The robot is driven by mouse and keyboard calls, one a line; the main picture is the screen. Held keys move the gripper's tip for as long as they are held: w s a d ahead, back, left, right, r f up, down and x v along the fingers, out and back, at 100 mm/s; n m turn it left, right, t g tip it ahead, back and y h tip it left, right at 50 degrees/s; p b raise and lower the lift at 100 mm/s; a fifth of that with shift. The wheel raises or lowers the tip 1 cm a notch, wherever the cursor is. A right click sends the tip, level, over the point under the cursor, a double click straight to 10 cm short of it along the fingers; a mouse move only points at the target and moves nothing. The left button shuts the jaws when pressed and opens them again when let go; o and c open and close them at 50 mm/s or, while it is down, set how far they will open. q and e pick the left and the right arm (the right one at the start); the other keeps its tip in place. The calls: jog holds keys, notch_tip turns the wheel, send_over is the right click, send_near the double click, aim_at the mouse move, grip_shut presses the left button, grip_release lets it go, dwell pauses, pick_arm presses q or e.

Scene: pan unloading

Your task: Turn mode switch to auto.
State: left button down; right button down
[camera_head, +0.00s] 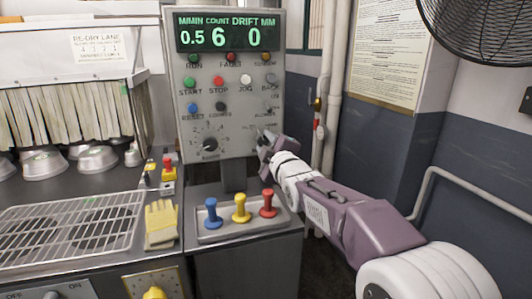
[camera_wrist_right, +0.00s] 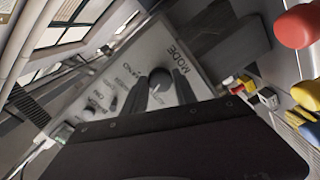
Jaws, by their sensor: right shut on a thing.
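My left gripper is not in view.
A display (camera_head: 228,31) above several buttons reads 0.5, 6 and 0. A black dial (camera_head: 210,143) is left of my gripper. Blue (camera_head: 212,214), yellow (camera_head: 241,207) and red (camera_head: 268,203) handles stand below the panel. A pipe (camera_head: 328,80) runs close by on the right.

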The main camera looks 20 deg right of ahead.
jog(key=n+b, duration=0.2)
jog(key=n, duration=0.1)
jog(key=shift+f, duration=0.2)
jog(key=shift+r+n+b, duration=0.15)
jog(key=shift+n+b, duration=0.8)
jog(key=shift+n, duration=0.15)
jog(key=c, duration=1)
grip_release()
jog(key=shift+r, duration=0.1)
